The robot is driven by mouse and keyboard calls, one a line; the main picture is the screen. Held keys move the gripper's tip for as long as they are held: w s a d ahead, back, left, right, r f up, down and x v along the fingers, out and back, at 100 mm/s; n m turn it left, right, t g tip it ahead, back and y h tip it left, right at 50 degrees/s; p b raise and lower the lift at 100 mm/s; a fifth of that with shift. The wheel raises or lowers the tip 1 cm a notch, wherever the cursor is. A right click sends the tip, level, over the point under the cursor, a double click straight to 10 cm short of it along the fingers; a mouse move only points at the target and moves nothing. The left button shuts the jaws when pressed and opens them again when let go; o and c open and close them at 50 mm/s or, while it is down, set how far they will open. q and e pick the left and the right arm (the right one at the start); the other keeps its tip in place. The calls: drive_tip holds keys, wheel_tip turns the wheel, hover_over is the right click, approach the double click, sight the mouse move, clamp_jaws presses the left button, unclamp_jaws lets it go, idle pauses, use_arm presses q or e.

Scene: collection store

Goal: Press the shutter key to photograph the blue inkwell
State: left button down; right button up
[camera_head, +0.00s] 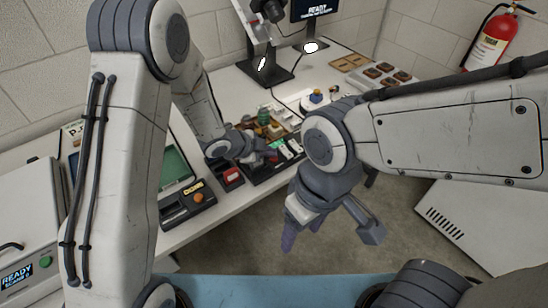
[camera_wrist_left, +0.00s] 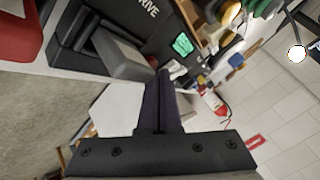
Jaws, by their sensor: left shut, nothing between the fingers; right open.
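The blue inkwell (camera_head: 316,96) stands on a pale round stand towards the back of the bench; a small blue shape in the left wrist view (camera_wrist_left: 236,60) looks like it. A dark key panel lies nearer, with a green key (camera_head: 282,147); the left wrist view shows a green patch (camera_wrist_left: 183,43) and part of the word "DRIVE". I cannot tell which key is the shutter key. My left gripper (camera_head: 272,155) is shut and empty, low over this panel; its fingertips (camera_wrist_left: 164,72) are close to the panel, contact unclear. My right gripper (camera_head: 330,236) hangs open and empty before the bench.
A stand with a camera (camera_head: 266,66) and a screen (camera_head: 316,8) stand behind. Trays (camera_head: 386,74) lie back right. The floor before the bench is clear.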

use_arm(q)
drive_tip(key=shift+s+a+f+b, duration=0.1)
drive_tip(key=shift+f+b, duration=0.25)
drive_tip(key=shift+f, duration=0.25)
idle(0.5)
drive_tip(key=shift+a+r+p, duration=0.1)
drive_tip(key=shift+r+p, duration=0.65)
drive_tip(key=shift+r, duration=0.2)
wheel_tip(320, 180, up, 5)
drive_tip(key=p, duration=0.4)
drive_tip(key=shift+r+p, duration=0.1)
drive_tip(key=shift+p, duration=0.3)
